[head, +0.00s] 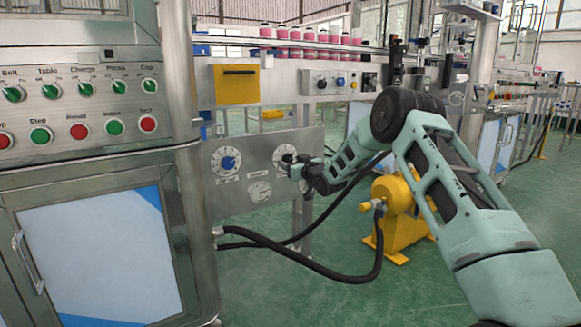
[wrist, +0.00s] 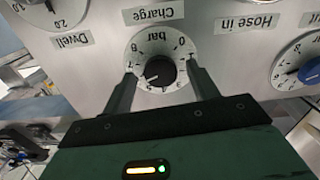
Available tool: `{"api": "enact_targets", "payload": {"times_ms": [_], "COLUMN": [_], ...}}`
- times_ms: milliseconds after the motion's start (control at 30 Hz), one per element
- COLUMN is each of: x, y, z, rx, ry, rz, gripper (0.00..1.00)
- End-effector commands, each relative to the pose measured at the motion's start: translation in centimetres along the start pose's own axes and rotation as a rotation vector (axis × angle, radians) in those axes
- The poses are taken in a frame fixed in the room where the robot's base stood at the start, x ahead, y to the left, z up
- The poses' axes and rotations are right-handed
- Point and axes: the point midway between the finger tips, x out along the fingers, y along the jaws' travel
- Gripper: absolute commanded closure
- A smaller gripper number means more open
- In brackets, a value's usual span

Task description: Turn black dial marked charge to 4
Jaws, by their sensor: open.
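The black charge dial (wrist: 160,70) sits on a round white scale plate marked "bar", under an upside-down "Charge" label in the wrist view. A pale mark on the knob points toward the lower left of that picture; the number it points at is too small to read. My gripper (wrist: 161,76) is open, with one finger on each side of the knob over the scale plate. I cannot tell whether the fingers touch the knob. In the head view the charge dial's plate (head: 283,154) is partly hidden by my gripper (head: 296,168).
A blue dial (head: 228,161) is beside the charge dial, also at the right of the wrist view (wrist: 311,72). A Dwell dial (wrist: 52,10) shows at upper left. Black hoses (head: 300,258) run to a yellow machine (head: 395,215).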

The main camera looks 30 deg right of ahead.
Motion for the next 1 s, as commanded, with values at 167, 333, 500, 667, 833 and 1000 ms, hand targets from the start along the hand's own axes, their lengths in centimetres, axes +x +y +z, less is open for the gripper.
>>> {"api": "enact_targets", "payload": {"times_ms": [167, 333, 500, 667, 833, 1000], "x": [1.02, 1.15, 1.13, 1.11, 1.11, 1.11], "y": [-0.04, -0.03, -0.02, -0.02, -0.03, -0.05], "z": [-0.03, -0.08, -0.08, -0.08, -0.08, -0.08], "rx": [0.000, 0.001, 0.001, 0.000, -0.006, -0.046], "ry": [0.001, 0.000, 0.000, 0.000, 0.000, 0.000], "rz": [0.000, 0.000, 0.000, 0.000, 0.000, 0.000], "gripper": [0.41, 0.41, 0.55, 0.86, 0.86, 0.86]}}
